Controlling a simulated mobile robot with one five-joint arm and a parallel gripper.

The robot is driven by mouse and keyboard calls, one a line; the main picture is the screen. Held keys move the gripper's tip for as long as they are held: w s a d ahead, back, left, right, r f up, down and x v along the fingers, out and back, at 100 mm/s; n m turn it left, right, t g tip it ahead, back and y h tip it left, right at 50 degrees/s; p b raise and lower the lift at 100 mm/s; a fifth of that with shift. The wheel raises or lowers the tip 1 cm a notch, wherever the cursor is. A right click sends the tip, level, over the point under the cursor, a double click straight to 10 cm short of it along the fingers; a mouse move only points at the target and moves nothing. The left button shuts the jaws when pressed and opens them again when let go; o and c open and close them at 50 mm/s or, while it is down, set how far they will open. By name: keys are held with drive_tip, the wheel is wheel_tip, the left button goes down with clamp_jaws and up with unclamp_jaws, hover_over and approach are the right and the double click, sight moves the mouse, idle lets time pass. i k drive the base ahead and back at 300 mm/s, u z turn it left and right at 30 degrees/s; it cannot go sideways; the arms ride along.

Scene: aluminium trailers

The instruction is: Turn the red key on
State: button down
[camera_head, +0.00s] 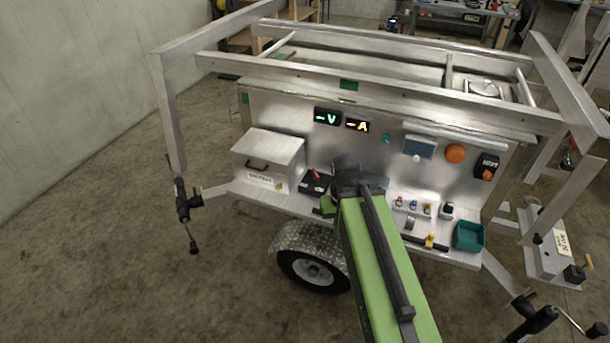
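The aluminium trailer (270,118) stands in front of me with its panel and a shelf below it. A small red part (316,175) shows on a black device (314,185) on the shelf, just left of my gripper; it may be the red key, but it is too small to tell its shape or position. My green arm reaches forward over the shelf. My gripper (347,174) is dark and lies in front of the panel. Its fingers are hidden from this angle, so I cannot tell whether it is open or touching anything.
Small coloured parts (413,206), a yellow-topped part (430,240) and a teal bin (468,236) are on the shelf to the right. A metal box (268,157) stands to the left. An orange dome (455,153) and lit V (327,117) and A (357,125) displays are on the panel.

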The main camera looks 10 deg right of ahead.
sight(315, 177)
drive_tip(key=i, duration=1)
drive_tip(key=u, duration=0.05)
